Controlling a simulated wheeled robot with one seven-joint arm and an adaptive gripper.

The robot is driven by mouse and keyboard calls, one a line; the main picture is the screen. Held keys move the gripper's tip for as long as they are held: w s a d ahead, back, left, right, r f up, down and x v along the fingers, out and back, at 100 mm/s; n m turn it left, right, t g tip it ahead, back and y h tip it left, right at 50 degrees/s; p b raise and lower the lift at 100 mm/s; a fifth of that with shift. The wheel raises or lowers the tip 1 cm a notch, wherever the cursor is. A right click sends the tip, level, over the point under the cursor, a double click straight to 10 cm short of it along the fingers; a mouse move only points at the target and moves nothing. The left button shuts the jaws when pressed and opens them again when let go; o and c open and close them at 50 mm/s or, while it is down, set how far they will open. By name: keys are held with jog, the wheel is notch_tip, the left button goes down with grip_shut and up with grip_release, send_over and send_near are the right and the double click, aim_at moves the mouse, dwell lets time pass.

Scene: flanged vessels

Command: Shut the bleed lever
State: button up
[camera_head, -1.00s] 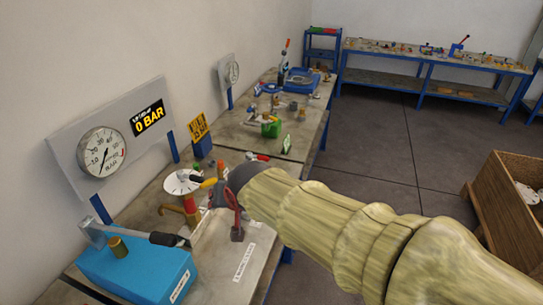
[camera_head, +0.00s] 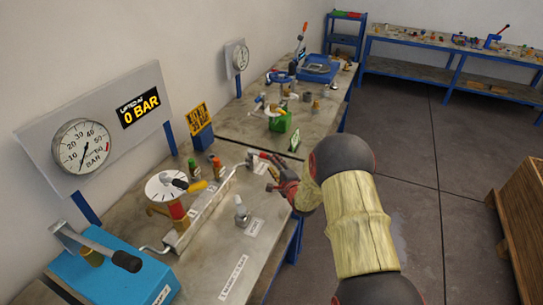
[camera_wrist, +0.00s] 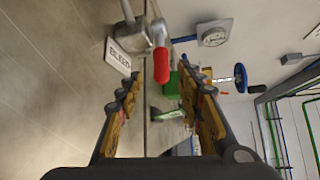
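The bleed lever (camera_wrist: 160,62) is a red-tipped handle on a grey metal valve body (camera_wrist: 128,40), beside a white label (camera_wrist: 117,57) reading BLEED. In the wrist view, it lies just ahead of my fingertips, between the two finger lines. My gripper (camera_wrist: 161,78) is open, one finger to each side, with nothing held; I cannot tell whether either finger touches the lever. In the head view, my gripper (camera_head: 276,176) is at the bench's right edge, beside the small red handle (camera_head: 262,155), partly hiding the area around it.
A blue pump (camera_head: 110,268) with a long handle, a white dial (camera_head: 166,186) and a grey bottle (camera_head: 242,212) stand on the near bench. The gauge panel (camera_head: 95,125) reads 0 BAR. A green block (camera_head: 281,122) stands farther back. A wooden crate (camera_head: 520,215) is at right.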

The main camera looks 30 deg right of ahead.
aim_at(262, 156)
jog(key=b+x, duration=0.1)
jog(key=x, duration=0.6)
jog(key=shift+w, duration=0.15)
jog(key=shift+c, duration=0.4)
grip_shut()
dwell(0.4)
